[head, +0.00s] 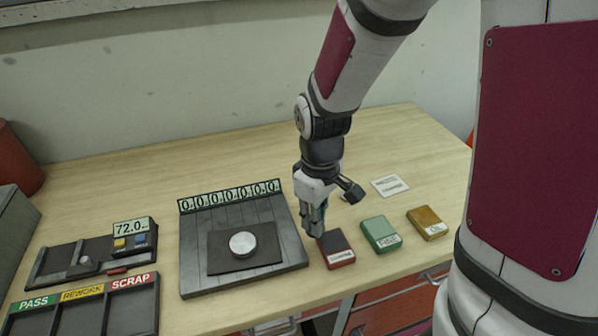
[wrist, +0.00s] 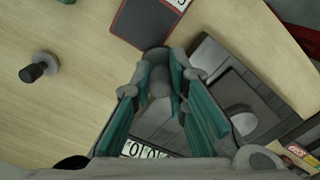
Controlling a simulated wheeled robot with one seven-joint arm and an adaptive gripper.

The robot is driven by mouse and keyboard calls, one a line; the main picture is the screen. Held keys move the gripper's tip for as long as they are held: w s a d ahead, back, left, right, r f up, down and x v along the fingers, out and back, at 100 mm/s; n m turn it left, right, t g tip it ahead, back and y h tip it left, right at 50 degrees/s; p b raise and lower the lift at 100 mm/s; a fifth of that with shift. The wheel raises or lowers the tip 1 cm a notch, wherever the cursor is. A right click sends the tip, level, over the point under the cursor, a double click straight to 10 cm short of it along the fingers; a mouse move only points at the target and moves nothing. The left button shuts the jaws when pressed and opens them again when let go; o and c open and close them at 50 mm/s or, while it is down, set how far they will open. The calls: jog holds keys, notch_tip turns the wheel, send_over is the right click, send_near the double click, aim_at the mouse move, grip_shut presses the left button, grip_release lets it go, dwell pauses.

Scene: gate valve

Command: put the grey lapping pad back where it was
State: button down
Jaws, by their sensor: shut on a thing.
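My gripper (head: 313,226) is low over the table, between the dark plate and the red-edged pad. In the wrist view its teal fingers are closed on a small grey rounded thing (wrist: 157,80), mostly hidden by them. I cannot tell whether this is the grey lapping pad. A flat block with a dark grey top and red edge (head: 337,252) lies just right of the fingertips; it also shows in the wrist view (wrist: 142,22). A green block (head: 381,233) and an ochre block (head: 428,222) lie farther right, each with a white label.
The dark plate (head: 195,275) carries a round metal disc (head: 243,244) and a digit strip (head: 229,196). A white card (head: 390,186) lies behind the blocks. A 72.0 display (head: 132,227) and a PASS/REWORK/SCRAP tray (head: 82,292) stand left. The table's back is clear.

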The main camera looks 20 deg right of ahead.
jog(key=w+d, duration=0.1)
jog(key=w, duration=0.2)
jog(key=w+d, duration=0.1)
jog(key=w, duration=0.2)
jog(key=w+f, duration=0.1)
jog(key=w, duration=0.3)
jog(key=shift+d, duration=0.4)
jog(key=shift+f+p, duration=0.4)
jog(key=shift+f, duration=1.3)
jog(key=shift+f, duration=0.15)
jog(key=c, duration=1.6)
grip_release()
jog(key=shift+o, duration=0.2)
